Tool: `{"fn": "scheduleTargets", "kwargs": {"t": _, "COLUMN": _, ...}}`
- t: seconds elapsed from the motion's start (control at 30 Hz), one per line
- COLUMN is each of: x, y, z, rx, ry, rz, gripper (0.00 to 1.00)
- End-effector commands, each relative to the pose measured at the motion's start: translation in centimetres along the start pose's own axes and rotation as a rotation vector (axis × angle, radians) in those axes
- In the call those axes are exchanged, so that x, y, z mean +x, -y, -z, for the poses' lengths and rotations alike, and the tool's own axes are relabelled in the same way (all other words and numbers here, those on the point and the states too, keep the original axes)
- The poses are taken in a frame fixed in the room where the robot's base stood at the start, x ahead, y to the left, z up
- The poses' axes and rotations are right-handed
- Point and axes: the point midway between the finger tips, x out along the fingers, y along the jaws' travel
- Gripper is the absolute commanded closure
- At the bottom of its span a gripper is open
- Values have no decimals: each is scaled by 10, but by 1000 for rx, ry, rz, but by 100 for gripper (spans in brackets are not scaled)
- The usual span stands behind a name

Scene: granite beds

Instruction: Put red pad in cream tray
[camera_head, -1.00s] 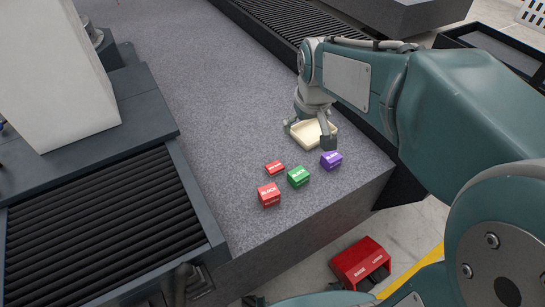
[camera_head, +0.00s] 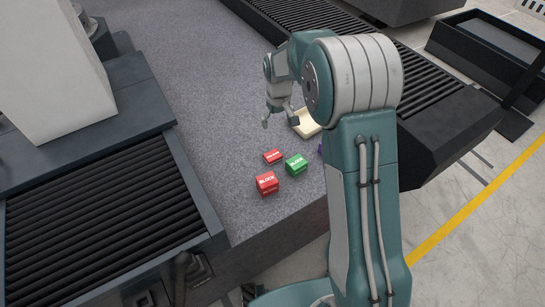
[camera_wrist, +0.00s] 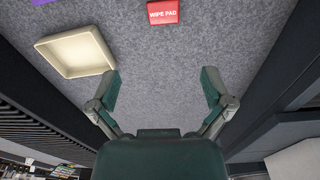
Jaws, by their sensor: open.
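The red pad (camera_head: 273,156) lies flat on the grey granite bed, behind the red block. In the wrist view the pad (camera_wrist: 163,12), lettered "WIPE PAD", is at the top edge, partly cut off. The cream tray (camera_head: 308,127) sits to the right of the pad and is partly hidden by my arm. It looks empty in the wrist view (camera_wrist: 75,52), at upper left. My gripper (camera_head: 280,121) is open and empty above the bed, beyond the pad and left of the tray. Its spread fingers (camera_wrist: 160,80) point toward bare granite, with the pad ahead of them.
A red block (camera_head: 267,183) and a green block (camera_head: 296,164) stand near the pad. A purple block (camera_head: 321,149) is mostly hidden by my arm. Roller conveyors flank the bed at left (camera_head: 100,220) and right (camera_head: 440,90). The granite behind the gripper is clear.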

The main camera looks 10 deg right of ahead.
Motion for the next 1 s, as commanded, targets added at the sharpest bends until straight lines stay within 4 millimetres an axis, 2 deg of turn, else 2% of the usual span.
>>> {"fn": "scheduleTargets", "kwargs": {"t": 0.03, "x": 15, "y": 0, "z": 4, "rx": -8, "ry": 14, "rz": 4, "gripper": 0}}
{"fn": "scheduleTargets", "kwargs": {"t": 0.1, "x": 32, "y": 0, "z": 10, "rx": -20, "ry": 28, "rz": 8, "gripper": 0}}
{"fn": "scheduleTargets", "kwargs": {"t": 0.3, "x": 73, "y": 1, "z": 21, "rx": -48, "ry": 59, "rz": 17, "gripper": 0}}
{"fn": "scheduleTargets", "kwargs": {"t": 0.57, "x": 92, "y": 1, "z": 23, "rx": -57, "ry": 70, "rz": 21, "gripper": 0}}
{"fn": "scheduleTargets", "kwargs": {"t": 0.83, "x": 133, "y": 2, "z": 19, "rx": -56, "ry": 71, "rz": 21, "gripper": 0}}
{"fn": "scheduleTargets", "kwargs": {"t": 1.0, "x": 146, "y": 3, "z": 18, "rx": -56, "ry": 69, "rz": 20, "gripper": 0}}
